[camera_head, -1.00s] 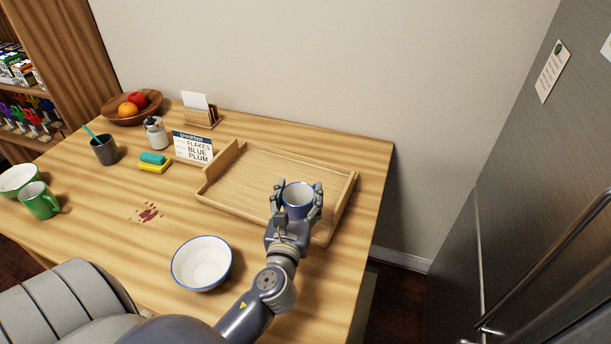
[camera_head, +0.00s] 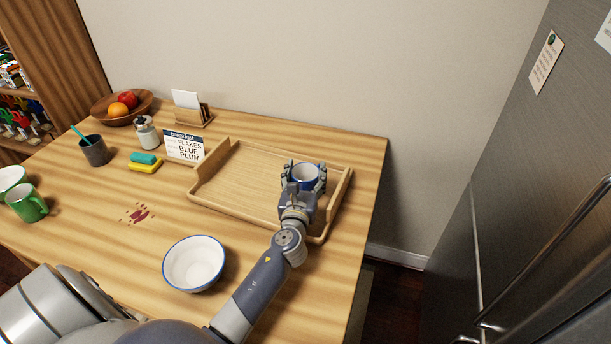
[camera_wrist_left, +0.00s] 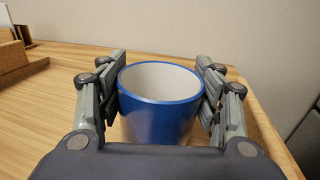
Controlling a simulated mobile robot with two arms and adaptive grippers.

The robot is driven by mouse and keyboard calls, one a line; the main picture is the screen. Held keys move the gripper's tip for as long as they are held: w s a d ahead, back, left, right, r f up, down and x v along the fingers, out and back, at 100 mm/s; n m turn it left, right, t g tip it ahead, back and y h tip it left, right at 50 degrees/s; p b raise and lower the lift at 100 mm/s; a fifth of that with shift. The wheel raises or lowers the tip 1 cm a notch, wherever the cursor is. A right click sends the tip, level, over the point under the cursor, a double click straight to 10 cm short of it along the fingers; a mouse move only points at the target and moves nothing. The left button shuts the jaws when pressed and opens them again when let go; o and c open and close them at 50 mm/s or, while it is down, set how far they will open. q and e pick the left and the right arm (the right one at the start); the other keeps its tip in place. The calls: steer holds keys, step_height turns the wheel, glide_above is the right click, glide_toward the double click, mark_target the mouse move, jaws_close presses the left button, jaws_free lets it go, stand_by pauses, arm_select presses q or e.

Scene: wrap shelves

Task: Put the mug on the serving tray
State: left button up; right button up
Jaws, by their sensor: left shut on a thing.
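The blue mug with a pale inside (camera_head: 305,178) is upright between the fingers of my left gripper (camera_head: 304,183). In the left wrist view the mug (camera_wrist_left: 160,105) sits between both finger pads, and the gripper is shut on it. No handle shows in either view. The wooden serving tray (camera_head: 240,172) lies on the table's right part, and the mug is over its right half. I cannot tell whether the mug's base touches the tray. My right gripper is not in view.
A white bowl with a blue rim (camera_head: 194,263) stands in front of the tray. A green mug (camera_head: 27,203) is at far left. A breakfast card (camera_head: 185,146), sponges (camera_head: 145,161), a dark cup (camera_head: 94,150) and a fruit bowl (camera_head: 122,107) stand left. The tray's left half is empty.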

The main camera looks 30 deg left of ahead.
arm_select(q)
steer(key=shift+r, duration=0.15)
steer(key=o, duration=1)
steer(key=shift+f, duration=0.2)
steer(key=shift+c, duration=0.2)
steer(key=shift+r, duration=0.2)
steer(key=shift+s+d, duration=0.1)
steer(key=shift+s, duration=0.15)
steer(key=v, duration=1)
steer(key=shift+s+f, duration=0.1)
steer(key=shift+s, duration=0.05)
steer(key=shift+s+d, duration=0.3)
steer(key=shift+s, duration=0.3)
